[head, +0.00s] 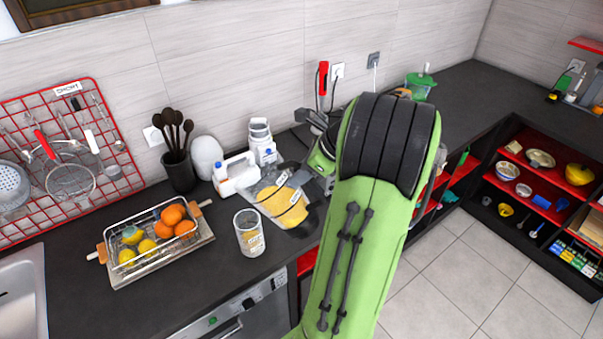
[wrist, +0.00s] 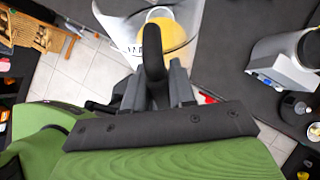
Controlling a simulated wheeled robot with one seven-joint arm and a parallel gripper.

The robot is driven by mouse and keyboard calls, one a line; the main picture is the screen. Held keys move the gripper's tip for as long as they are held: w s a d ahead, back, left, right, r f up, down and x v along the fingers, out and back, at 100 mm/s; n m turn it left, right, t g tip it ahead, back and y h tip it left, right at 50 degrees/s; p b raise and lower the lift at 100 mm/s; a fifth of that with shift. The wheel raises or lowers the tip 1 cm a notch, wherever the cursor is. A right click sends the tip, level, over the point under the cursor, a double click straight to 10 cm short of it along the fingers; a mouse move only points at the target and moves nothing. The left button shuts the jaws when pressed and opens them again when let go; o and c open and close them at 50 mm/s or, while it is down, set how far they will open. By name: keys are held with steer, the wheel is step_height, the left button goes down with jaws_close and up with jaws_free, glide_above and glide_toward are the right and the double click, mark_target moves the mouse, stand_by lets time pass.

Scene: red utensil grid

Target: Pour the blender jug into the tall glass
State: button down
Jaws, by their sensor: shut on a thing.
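The blender jug (head: 283,200) is clear, with yellow-orange content and a dark base. It is tilted, with its mouth toward the left, beside and slightly above the tall glass. The tall glass (head: 249,234) stands upright on the dark counter, and yellow shows in it. My gripper (wrist: 153,72) is shut on the jug's black handle in the wrist view, where the jug (wrist: 190,22) shows just beyond the fingers. In the head view my arm partly hides the gripper. I cannot tell whether liquid is flowing between jug and glass.
A wire basket of fruit (head: 150,243) on a board stands left of the glass. A white bottle (head: 237,174), a white container (head: 262,142) and a black utensil holder (head: 180,172) stand behind. The counter's front edge (head: 240,290) is close to the glass.

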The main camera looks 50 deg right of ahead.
steer(key=shift+w+a+r+g, duration=0.15)
steer(key=shift+w+a+g, duration=0.1)
steer(key=shift+w+g, duration=0.4)
steer(key=shift+s, duration=0.15)
steer(key=shift+s+d, duration=0.1)
steer(key=shift+w+a+g+h, duration=0.25)
steer(key=shift+w+g+h, duration=0.15)
steer(key=shift+w+g, duration=0.25)
steer(key=shift+s, duration=0.15)
